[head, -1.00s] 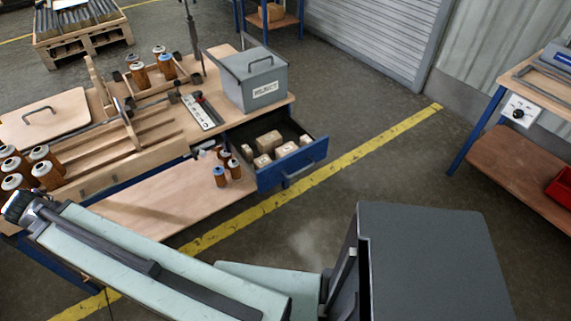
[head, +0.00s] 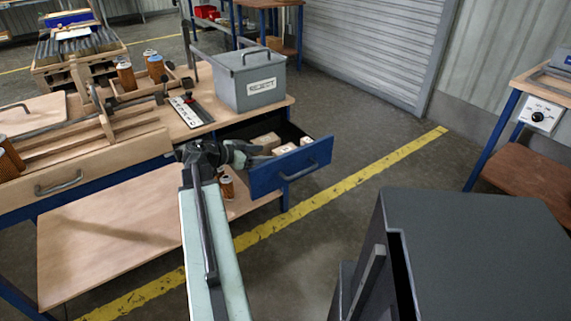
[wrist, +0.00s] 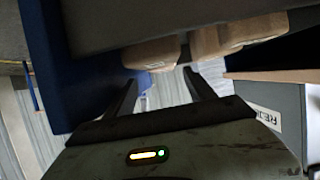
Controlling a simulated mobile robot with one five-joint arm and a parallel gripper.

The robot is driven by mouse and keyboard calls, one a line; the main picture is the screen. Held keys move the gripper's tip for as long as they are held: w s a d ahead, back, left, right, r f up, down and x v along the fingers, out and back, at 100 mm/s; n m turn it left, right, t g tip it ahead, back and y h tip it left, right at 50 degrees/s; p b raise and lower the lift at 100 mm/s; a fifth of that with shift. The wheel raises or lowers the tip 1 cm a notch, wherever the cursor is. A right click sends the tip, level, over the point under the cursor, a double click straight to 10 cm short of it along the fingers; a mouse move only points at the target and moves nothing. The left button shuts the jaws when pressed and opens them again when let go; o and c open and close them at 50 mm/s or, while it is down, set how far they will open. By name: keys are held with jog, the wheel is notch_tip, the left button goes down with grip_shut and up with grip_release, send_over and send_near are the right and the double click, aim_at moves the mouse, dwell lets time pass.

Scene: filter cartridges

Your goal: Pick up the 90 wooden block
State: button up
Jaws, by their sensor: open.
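Several wooden blocks lie in the open blue drawer (head: 290,172). In the head view I see a long block (head: 265,141), a block near the drawer front (head: 285,149) and a small one (head: 306,140). My gripper (head: 254,152) is at the drawer's left side and hides part of its inside. In the wrist view, my gripper (wrist: 162,88) is open with nothing held between its fingers. Wooden blocks (wrist: 165,52) show beyond the fingertips in that view. No number is readable on any block, so I cannot tell which is 90.
A grey reject box (head: 252,80) stands on the bench behind the drawer. Its edge also shows in the wrist view (wrist: 270,105). The drawer walls surround the blocks closely. A brown cartridge (head: 227,187) stands on the lower shelf. The floor right of the drawer is clear.

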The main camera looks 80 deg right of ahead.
aim_at(276, 154)
jog(key=shift+b+x, duration=0.3)
jog(key=shift+x, duration=1.25)
jog(key=b+x, duration=0.1)
jog(key=x, duration=0.1)
jog(key=b+x, duration=0.1)
jog(key=x, duration=0.1)
jog(key=shift+d+f, duration=0.2)
jog(key=shift+f, duration=0.2)
jog(key=shift+s+d, duration=0.2)
jog(key=shift+s, duration=0.1)
jog(key=shift+r, duration=0.1)
jog(key=c, duration=1.3)
notch_tip(276, 154, up, 10)
jog(key=p, duration=1)
jog(key=shift+r, duration=0.1)
jog(key=shift+c, duration=0.2)
